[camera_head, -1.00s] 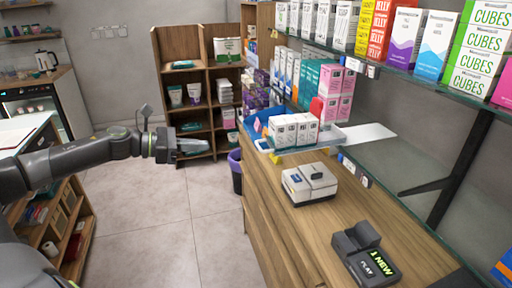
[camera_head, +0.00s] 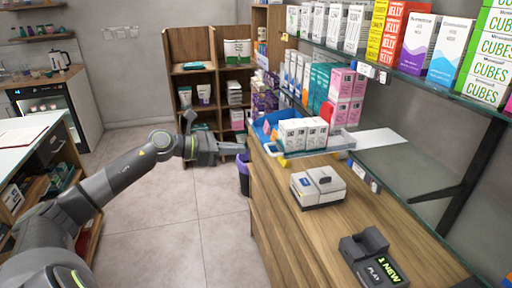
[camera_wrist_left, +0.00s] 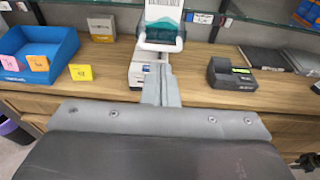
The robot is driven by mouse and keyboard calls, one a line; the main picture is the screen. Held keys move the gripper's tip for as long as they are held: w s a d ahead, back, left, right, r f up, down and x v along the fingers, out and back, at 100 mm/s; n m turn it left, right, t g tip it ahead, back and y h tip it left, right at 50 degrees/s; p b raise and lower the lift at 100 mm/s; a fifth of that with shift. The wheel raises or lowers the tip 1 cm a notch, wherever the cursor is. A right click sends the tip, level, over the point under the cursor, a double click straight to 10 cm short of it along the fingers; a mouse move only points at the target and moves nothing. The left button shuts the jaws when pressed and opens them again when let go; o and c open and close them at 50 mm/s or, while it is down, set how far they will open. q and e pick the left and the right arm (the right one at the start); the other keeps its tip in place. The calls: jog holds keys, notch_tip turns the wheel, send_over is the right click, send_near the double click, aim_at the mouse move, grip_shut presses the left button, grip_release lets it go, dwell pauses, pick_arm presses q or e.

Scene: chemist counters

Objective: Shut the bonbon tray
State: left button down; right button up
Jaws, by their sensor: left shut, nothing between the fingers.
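A light, shallow tray (camera_head: 342,142) sticks out from the glass shelf over the counter and looks like the bonbon tray. White boxes (camera_head: 303,133) stand at its left end, and a flat white panel extends to its right. In the left wrist view a pale tray front (camera_wrist_left: 160,44) with a white box above it shows straight ahead, beyond my fingers. My left gripper (camera_head: 236,148) is shut and empty, left of the tray and apart from it. Its closed fingers (camera_wrist_left: 161,84) point at the counter. My right gripper is not in view.
A blue bin (camera_head: 268,128) with small cards stands beside the tray. A white device (camera_head: 318,187) and a dark card terminal (camera_head: 372,258) sit on the wooden counter (camera_head: 290,225). Boxes line the glass shelf above. A purple bin (camera_head: 244,175) stands on the floor, which is clear left of the counter.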

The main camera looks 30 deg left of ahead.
aim_at(267, 149)
pick_arm(q)
jog(key=p+x, duration=0.1)
jog(key=x, duration=0.1)
jog(key=p+x, duration=0.1)
jog(key=x, duration=0.2)
jog(key=shift+r, duration=0.2)
jog(key=shift+w+d+f+p, duration=0.3)
jog(key=shift+w+d+p, duration=0.1)
jog(key=shift+p, duration=0.1)
jog(key=shift+w+d+b, duration=0.3)
jog(key=shift+w+d, duration=0.1)
jog(key=shift+w, duration=0.05)
jog(key=r+b+x, duration=0.1)
jog(key=b+x, duration=0.1)
jog(key=x, duration=0.4)
jog(key=r+b+x, duration=0.1)
jog(key=b+x, duration=0.1)
jog(key=x, duration=0.4)
jog(key=d+r+b+x, duration=0.1)
jog(key=r+b+x, duration=0.1)
jog(key=x, duration=0.4)
jog(key=shift+w+d+f+b, duration=0.1)
jog(key=shift+w+b, duration=0.15)
jog(key=shift+b, duration=0.3)
jog(key=shift+w+d, duration=0.3)
jog(key=shift+w, duration=0.1)
jog(key=shift+r, duration=0.3)
jog(key=shift+a, duration=0.1)
